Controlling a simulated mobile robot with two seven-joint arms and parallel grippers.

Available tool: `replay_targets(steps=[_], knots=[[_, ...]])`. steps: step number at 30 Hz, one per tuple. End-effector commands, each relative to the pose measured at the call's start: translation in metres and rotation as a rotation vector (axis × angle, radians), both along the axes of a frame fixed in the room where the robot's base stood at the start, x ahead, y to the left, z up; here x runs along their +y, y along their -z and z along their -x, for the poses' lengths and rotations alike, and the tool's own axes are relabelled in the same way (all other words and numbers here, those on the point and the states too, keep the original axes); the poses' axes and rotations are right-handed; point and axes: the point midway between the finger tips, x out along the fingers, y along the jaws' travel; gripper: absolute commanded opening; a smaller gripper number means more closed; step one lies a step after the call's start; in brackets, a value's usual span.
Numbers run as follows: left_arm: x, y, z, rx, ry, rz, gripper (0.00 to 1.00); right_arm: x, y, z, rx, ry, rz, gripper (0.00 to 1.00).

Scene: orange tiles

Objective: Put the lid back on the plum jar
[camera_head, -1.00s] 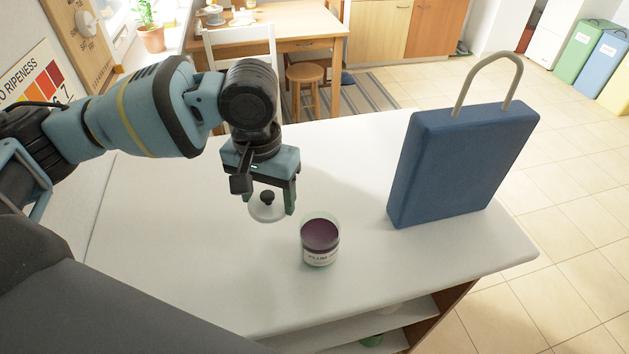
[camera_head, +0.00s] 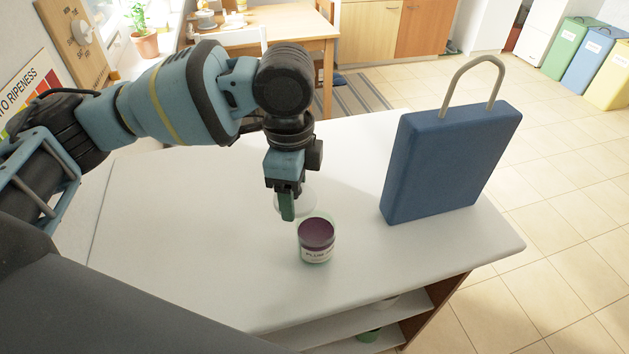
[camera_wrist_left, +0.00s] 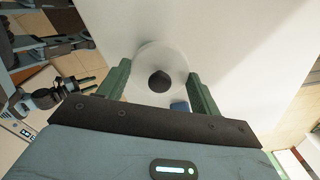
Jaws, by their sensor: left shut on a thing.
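The plum jar (camera_head: 317,240) stands upright and open on the white counter, its dark purple filling showing and its label facing me. My left gripper (camera_head: 288,205) is above the counter, just behind and left of the jar. It is shut on the lid (camera_head: 304,203), a pale disc partly hidden behind a green finger in the head view. In the left wrist view the lid (camera_wrist_left: 160,60) with its black knob lies between the two green fingers (camera_wrist_left: 160,90). The lid is apart from the jar. What may be my right arm shows small at the left there; its jaws are unclear.
A blue bag-like block (camera_head: 445,160) with a beige loop handle stands on the counter (camera_head: 220,270) to the right of the jar. The counter's front and left are clear. Open shelves (camera_head: 385,320) lie below the front edge. A wooden table (camera_head: 290,40) is beyond.

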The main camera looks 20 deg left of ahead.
Motion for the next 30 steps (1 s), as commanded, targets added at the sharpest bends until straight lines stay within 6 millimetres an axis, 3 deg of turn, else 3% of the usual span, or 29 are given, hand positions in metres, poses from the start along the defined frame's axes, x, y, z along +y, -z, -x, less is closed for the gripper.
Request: replay_targets(steps=[9,15,21,30], knots=[[-0.026,-0.021,0.004,-0.006,0.64,-0.001,0.43,0.0,-0.01,-0.008,-0.024,0.001,0.0,0.36],[-0.036,-0.028,0.006,-0.006,0.925,-0.003,0.43,-0.001,-0.012,-0.01,-0.03,0.002,0.002,0.36],[-0.04,-0.03,0.006,-0.004,1.042,-0.004,0.43,-0.001,-0.012,-0.01,-0.029,0.003,0.002,0.36],[-0.04,-0.028,0.006,-0.002,1.051,-0.002,0.43,-0.001,-0.01,-0.008,-0.024,0.003,0.002,0.36]])
